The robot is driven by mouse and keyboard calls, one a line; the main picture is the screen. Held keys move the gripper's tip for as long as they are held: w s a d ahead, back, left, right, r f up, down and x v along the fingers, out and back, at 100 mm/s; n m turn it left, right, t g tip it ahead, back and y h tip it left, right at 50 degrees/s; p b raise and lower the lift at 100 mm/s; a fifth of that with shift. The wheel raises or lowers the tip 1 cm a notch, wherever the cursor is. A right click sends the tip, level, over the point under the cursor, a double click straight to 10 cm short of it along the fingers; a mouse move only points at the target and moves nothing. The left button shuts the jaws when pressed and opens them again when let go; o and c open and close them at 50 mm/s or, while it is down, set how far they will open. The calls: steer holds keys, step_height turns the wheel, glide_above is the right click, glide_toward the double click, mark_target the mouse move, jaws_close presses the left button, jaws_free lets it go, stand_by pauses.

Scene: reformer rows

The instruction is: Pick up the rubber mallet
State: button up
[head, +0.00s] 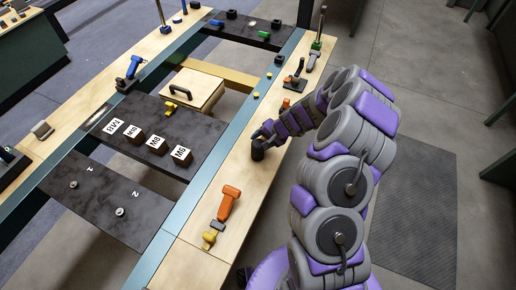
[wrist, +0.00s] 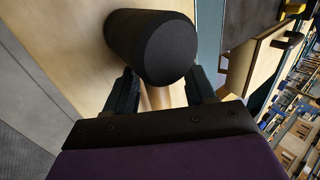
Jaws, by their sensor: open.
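The rubber mallet lies on the light wood bench strip. Its thick black head (wrist: 158,48) fills the upper middle of the wrist view, and a short piece of its tan wooden handle (wrist: 160,97) shows below the head. My gripper (wrist: 161,88) is open, with one dark finger on each side of the handle, close behind the head. I cannot tell whether either finger touches it. In the head view the mallet's black head (head: 257,150) shows just beside my gripper (head: 264,132); the handle is hidden there.
An orange tool (head: 229,203) and a yellow piece (head: 209,237) lie nearer on the same wood strip. A dark panel with labelled blocks (head: 156,146) is to the left. A wooden box with a black handle (head: 192,92) stands beyond. Several small tools lie farther up the strip.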

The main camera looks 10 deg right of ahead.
steer(key=shift+w+d+f, duration=0.15)
steer(key=shift+d+f, duration=0.1)
steer(key=shift+f, duration=0.1)
steer(key=shift+d, duration=0.65)
steer(key=shift+a, duration=0.95)
steer(key=c, duration=0.6)
steer(key=shift+d, duration=0.15)
steer(key=shift+c, duration=1.3)
steer(key=shift+d, duration=0.6)
jaws_close()
